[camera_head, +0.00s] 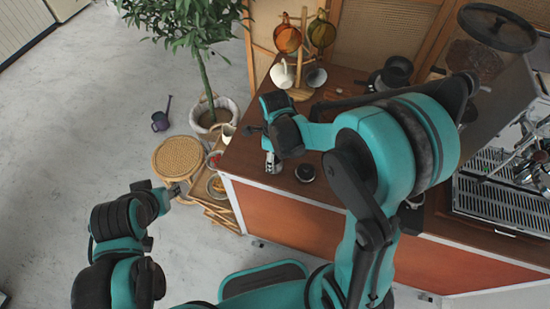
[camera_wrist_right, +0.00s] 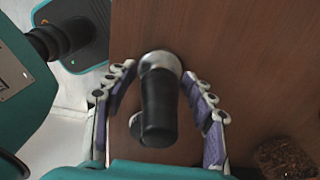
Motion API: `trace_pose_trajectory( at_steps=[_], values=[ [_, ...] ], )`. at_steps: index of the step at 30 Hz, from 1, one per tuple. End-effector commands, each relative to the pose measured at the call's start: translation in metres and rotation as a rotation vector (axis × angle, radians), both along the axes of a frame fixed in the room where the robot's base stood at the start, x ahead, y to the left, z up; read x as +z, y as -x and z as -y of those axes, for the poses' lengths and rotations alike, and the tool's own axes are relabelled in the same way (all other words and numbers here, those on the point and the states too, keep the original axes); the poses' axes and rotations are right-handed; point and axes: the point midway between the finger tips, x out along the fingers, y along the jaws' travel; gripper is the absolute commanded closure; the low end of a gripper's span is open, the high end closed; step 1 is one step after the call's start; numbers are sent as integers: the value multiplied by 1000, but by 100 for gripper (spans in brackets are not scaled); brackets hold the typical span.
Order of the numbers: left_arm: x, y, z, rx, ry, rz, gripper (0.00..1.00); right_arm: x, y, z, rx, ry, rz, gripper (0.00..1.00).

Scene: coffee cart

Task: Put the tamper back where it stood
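The tamper (camera_wrist_right: 158,100), with a black handle and a shiny metal end, is in the middle of the right wrist view. My right gripper (camera_wrist_right: 160,105) is open around it, one purple-padded finger on each side, with a gap between each finger and the handle. In the head view my right gripper (camera_head: 270,146) is low over the wooden counter near its left front corner, and a silvery piece (camera_head: 271,163) shows just below it. My left gripper (camera_head: 178,190) is small and away from the counter, by the wicker stool; its fingers are unclear.
A small dark round item (camera_head: 305,173) sits on the counter (camera_head: 245,155) right of my right gripper. A mug tree (camera_head: 302,90) with cups stands behind. The espresso machine (camera_head: 505,175) is at the right. A wicker stool (camera_head: 180,157) and a potted plant (camera_head: 212,113) are at the left.

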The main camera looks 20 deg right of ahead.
Motion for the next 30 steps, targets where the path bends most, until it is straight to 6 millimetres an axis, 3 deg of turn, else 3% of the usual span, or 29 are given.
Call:
trace_pose_trajectory(
  at_steps=[8,21,30],
  values=[
    [6,0,0,0,0,0,60,11,0,0,0,0,0,46],
    [33,0,0,0,0,0,60,102,0,0,0,0,0,46],
    [37,0,0,0,0,0,60,129,5,3,78,-2,23,46]
  ],
)
